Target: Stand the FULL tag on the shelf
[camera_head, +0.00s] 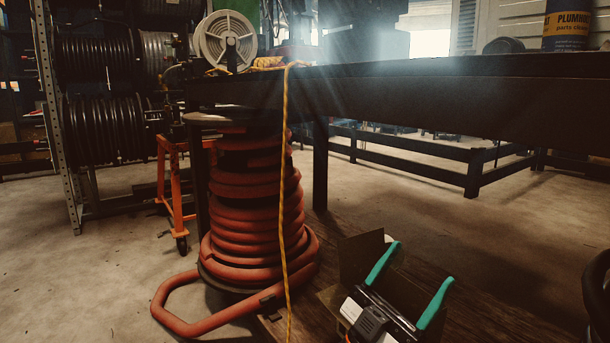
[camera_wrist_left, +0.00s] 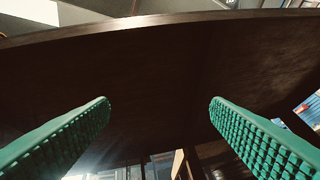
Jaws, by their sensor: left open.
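My left gripper (camera_head: 423,262) is low in the head view, right of the middle, with its two green fingers spread apart and nothing between them. In the left wrist view the same gripper (camera_wrist_left: 160,105) has its ribbed green pads wide apart, facing a dark brown board (camera_wrist_left: 155,65) with a pale edge. I cannot tell whether this board is the shelf. No FULL tag can be made out in either view. My right gripper is not in view.
An open brown box (camera_head: 360,257) stands right by my left gripper on a low wooden surface (camera_head: 490,275). A stack of red hose (camera_head: 255,205) is to the left. A yellow rope (camera_head: 284,180) hangs from the dark bench (camera_head: 400,95). A blue can (camera_head: 567,28) stands on top.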

